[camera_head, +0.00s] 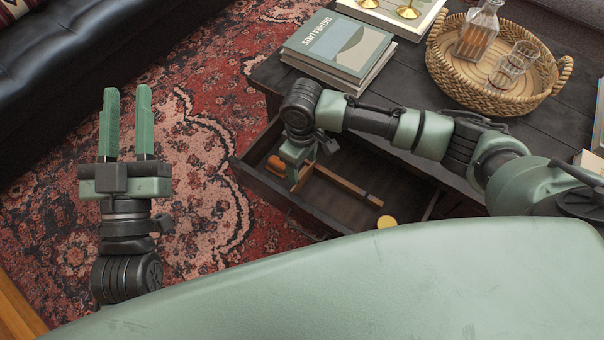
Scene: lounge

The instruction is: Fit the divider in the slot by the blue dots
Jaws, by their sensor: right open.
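An open dark drawer (237,172) extends from the coffee table. A wooden strip (345,182), which looks like the divider, is in the drawer; a shorter wooden piece beside the gripper meets or overlaps its left end, and I cannot tell whether they are one part. My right gripper (296,172) points down into the drawer's left part, by the strip's left end. It is open, its fingertips partly hidden. My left gripper (127,92) is open and empty above the rug, left of the drawer. I cannot make out the blue dots or the slot.
An orange item (277,166) lies at the drawer's left end, and a round yellow thing (386,221) is at its near right. Books (338,45) and a wicker tray (437,70) with a decanter and glasses stand on the tabletop (410,88). The rug around my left gripper is clear.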

